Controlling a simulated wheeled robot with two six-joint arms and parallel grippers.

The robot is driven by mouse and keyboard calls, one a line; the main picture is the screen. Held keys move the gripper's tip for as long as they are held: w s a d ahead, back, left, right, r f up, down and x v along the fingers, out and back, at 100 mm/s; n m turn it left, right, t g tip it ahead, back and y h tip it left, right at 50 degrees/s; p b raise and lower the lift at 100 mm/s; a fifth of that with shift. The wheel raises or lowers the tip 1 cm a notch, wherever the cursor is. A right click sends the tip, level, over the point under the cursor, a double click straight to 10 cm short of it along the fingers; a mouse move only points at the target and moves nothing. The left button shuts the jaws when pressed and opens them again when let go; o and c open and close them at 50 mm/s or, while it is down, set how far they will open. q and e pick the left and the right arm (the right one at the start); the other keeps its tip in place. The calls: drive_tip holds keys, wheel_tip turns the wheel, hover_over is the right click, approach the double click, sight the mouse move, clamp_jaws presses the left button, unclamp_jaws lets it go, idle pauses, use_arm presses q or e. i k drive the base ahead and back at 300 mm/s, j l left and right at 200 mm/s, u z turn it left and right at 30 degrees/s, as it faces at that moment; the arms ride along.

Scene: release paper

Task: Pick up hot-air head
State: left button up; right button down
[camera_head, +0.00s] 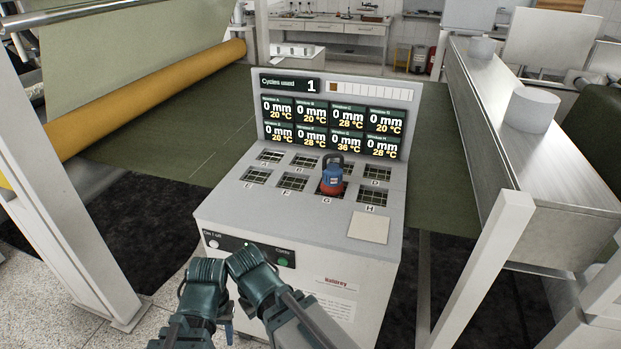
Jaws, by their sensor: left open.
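The hot-air head (331,178) is a red and blue body with a dark loop handle on top. It stands upright over the grid window marked G on the console (229,208). My left gripper (229,329) is low in the picture, in front of the console's front face, well below and to the left of the head. It is open and apart from the head, and its fingers are small and partly hidden by dark teal arm links. My right gripper does not show.
A display panel (338,88) stands behind the grid windows and shows 36 °C for window G. A beige square pad (368,227) lies at the console's front right. An orange roller (145,112) is on the left, and a long metal beam (545,140) on the right.

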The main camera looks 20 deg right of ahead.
sight(332, 184)
drive_tip(key=i+j, duration=0.15)
drive_tip(key=j, duration=0.2)
drive_tip(key=i+j, duration=0.1)
drive_tip(key=j, duration=0.25)
drive_tip(key=i+j, duration=0.15)
drive_tip(key=j, duration=0.2)
drive_tip(key=z, duration=1.5)
